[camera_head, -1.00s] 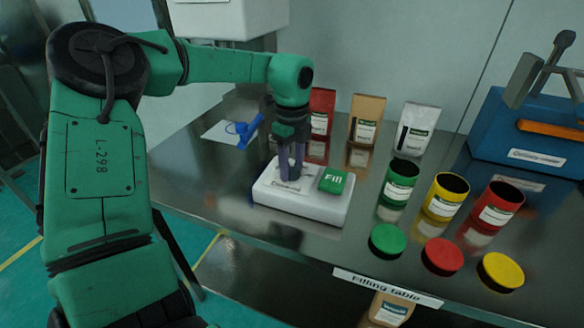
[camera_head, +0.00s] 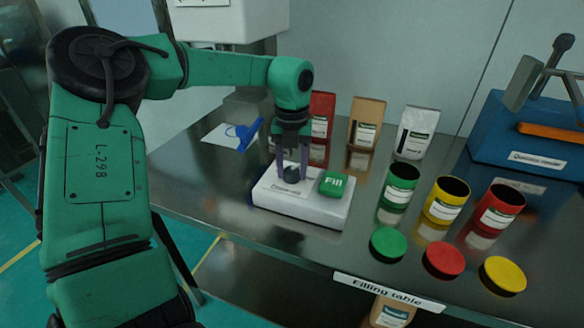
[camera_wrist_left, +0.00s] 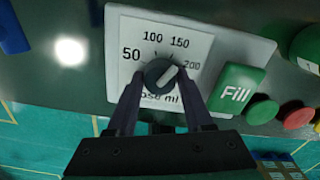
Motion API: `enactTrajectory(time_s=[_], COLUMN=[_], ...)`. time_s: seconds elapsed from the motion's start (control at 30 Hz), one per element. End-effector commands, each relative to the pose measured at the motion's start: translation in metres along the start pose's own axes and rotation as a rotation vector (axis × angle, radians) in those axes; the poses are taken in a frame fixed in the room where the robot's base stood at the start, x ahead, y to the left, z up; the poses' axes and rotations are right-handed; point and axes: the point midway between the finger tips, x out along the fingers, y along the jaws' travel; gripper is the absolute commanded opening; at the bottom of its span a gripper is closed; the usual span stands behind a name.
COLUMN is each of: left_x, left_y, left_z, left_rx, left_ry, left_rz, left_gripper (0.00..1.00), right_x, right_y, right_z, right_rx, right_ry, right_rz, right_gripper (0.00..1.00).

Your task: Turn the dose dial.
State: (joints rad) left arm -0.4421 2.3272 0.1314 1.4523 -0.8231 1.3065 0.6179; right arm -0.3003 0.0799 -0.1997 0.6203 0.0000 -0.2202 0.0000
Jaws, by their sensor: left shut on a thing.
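The dose dial (camera_wrist_left: 158,77) is a dark round knob with a pale pointer bar, on a white plate marked 50, 100, 150 and 200. The bar slants up and right, toward the 150 to 200 side. The dial (camera_head: 291,175) sits on the white control box (camera_head: 325,213) on the table. My left gripper (camera_head: 292,172) points down over the box and is shut on the dial, one finger on each side. The green Fill button (camera_head: 333,184) is right of the dial; it also shows in the left wrist view (camera_wrist_left: 236,90). My right gripper is not in view.
Open green (camera_head: 401,183), yellow (camera_head: 446,200) and red (camera_head: 497,208) jars stand to the right, with loose lids in front. Bags (camera_head: 366,121) stand at the back. A blue scoop (camera_head: 249,134) lies at the back left. A blue machine (camera_head: 520,140) stands far right.

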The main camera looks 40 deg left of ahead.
Motion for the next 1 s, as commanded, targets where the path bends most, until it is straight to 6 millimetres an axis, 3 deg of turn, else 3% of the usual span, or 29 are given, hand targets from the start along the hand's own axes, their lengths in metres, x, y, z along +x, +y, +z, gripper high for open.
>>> enactTrajectory(time_s=[0.6, 1.0], left_x=[-0.0033, -0.0032], left_y=[-0.0011, -0.0011], left_z=[0.0020, 0.0022], left_rx=[0.530, 0.676], left_ry=[-0.010, -0.011], left_rz=[-0.003, -0.002], left_gripper=[0.00, 0.00], right_x=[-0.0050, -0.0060], right_y=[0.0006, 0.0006], right_z=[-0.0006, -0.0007], right_rx=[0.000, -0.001], right_ry=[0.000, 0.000], right_rz=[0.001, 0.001], right_gripper=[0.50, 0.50])
